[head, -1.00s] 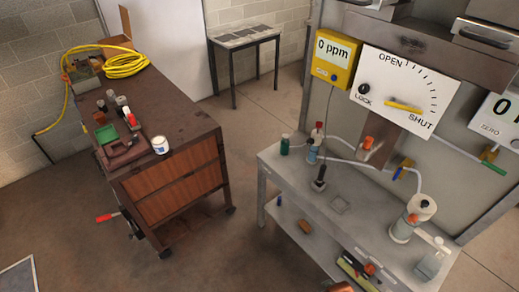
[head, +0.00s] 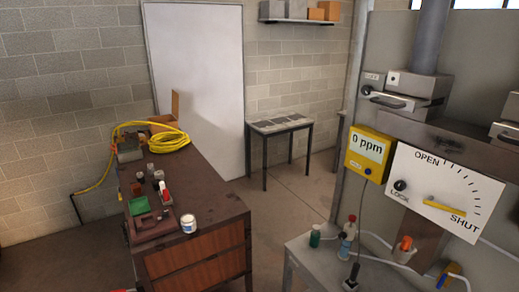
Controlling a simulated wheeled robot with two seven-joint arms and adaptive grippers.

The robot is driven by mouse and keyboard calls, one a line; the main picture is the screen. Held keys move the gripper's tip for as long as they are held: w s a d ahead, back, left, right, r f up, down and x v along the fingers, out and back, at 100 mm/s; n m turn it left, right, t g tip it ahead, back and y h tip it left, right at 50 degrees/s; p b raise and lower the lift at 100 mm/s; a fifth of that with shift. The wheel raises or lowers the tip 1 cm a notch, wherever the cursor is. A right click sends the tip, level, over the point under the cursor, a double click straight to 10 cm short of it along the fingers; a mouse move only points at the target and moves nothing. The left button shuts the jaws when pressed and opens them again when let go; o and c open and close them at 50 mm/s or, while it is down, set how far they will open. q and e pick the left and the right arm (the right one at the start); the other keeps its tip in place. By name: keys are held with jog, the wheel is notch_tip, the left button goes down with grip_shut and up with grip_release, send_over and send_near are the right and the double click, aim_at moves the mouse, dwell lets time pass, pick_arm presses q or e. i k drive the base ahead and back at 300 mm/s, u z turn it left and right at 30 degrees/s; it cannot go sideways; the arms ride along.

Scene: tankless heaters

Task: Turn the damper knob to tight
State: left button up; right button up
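A white damper plate (head: 432,190) is on the grey panel at the right. It is marked OPEN at the top, SHUT at the lower right and LOCK at the left, with a row of tick marks along its right side. A small round black knob (head: 400,185) sits just above the word LOCK. A yellow pointer (head: 445,206) on the plate lies nearly level, its right end close to SHUT. The knob is too small to tell how tight it is. Neither of my grippers is in view.
A yellow 0 ppm meter (head: 369,154) hangs left of the plate. Metal boxes with handles (head: 403,95) are above it. A grey bench (head: 320,262) with bottles stands below. A brown cabinet (head: 200,225) stands left, with open floor (head: 290,205) between.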

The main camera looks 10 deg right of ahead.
aim_at(400, 186)
jog(key=z, duration=1.55)
jog(key=k, duration=0.4)
jog(key=u, duration=1.25)
jog(key=i, duration=0.8)
jog(key=z, duration=0.3)
